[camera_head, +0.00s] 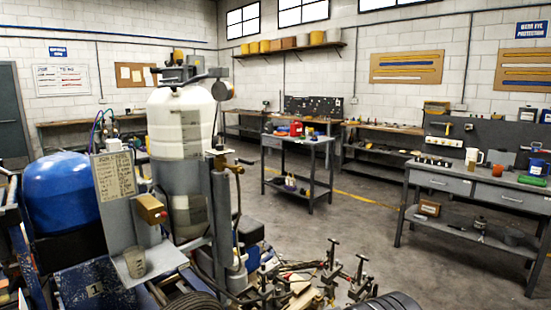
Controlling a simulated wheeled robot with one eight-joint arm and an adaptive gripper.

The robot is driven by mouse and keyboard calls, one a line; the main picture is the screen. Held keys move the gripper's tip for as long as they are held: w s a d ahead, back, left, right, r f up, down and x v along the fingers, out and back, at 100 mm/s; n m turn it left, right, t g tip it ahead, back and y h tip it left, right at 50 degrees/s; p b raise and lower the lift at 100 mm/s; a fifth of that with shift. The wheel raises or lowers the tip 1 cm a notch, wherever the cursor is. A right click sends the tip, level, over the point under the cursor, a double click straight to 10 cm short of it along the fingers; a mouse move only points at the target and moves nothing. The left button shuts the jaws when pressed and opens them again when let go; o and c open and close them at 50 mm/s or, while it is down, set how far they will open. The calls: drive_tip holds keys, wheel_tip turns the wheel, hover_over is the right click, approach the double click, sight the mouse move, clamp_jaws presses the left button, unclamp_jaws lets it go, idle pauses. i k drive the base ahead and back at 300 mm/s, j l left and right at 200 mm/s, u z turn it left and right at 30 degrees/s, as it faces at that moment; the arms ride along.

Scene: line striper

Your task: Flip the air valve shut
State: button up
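The line striper fills the left half of the view, with a white tank (181,122) and a blue rounded tank (62,190). A small brass-coloured fitting with a dark lever (240,161) sits at the top of a grey post (221,210), right of the white tank. It may be the air valve; its open or shut position is too small to tell. A brass-coloured block (150,208) is on the grey bracket in front of the white tank. A grey panel with a handwritten sheet (115,176) stands beside the blue tank. My gripper is not in view.
Hoses and several clamp-like metal parts (334,262) crowd the bottom centre. A small metal table (321,144) with a red can stands in the middle distance. A grey workbench (480,186) with drawers is at the right. Open floor (355,225) lies between them.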

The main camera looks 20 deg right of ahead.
sight(248, 162)
drive_tip(key=i+l+z, duration=0.1)
drive_tip(key=i+l, duration=0.25)
drive_tip(key=i+l+z, duration=0.15)
drive_tip(key=i+l, duration=0.2)
drive_tip(key=i, duration=0.25)
